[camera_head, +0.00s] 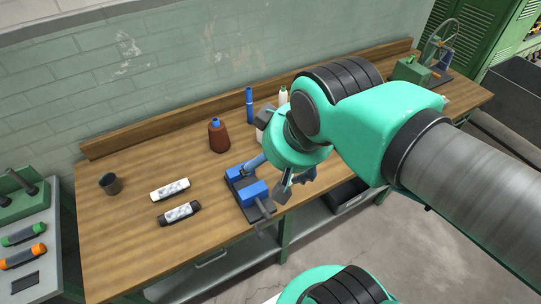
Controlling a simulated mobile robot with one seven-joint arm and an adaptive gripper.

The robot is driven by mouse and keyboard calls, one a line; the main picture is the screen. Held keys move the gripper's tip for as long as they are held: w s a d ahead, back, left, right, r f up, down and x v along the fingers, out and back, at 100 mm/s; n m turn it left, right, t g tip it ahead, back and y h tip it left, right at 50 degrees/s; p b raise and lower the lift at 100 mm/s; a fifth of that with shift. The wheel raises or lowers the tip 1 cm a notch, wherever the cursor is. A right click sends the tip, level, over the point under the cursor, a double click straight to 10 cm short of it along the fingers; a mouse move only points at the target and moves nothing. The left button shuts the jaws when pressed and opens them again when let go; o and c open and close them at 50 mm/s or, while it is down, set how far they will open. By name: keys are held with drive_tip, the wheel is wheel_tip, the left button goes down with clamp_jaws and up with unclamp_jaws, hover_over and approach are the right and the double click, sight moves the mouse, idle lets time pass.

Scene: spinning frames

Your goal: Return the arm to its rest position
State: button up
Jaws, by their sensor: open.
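My arm reaches in from the right, bent over the right half of the wooden workbench (132,222). My gripper (290,190) hangs below the wrist near the bench's front edge. It is just right of a blue and dark vise (252,194). Its fingers are apart, with nothing seen between them. The wrist hides part of the gripper and the bench behind it.
On the bench are a brown bottle (218,136), a blue upright tube (249,104), a white-handled item (170,189), a black-handled item (178,213), a dark cup (110,183) and a green wheeled machine (412,70). A grey cart (36,255) stands left. The bench's left front is clear.

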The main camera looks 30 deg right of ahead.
drive_tip(key=shift+f, duration=0.15)
wheel_tip(320, 180, down, 6)
drive_tip(key=b, duration=0.6)
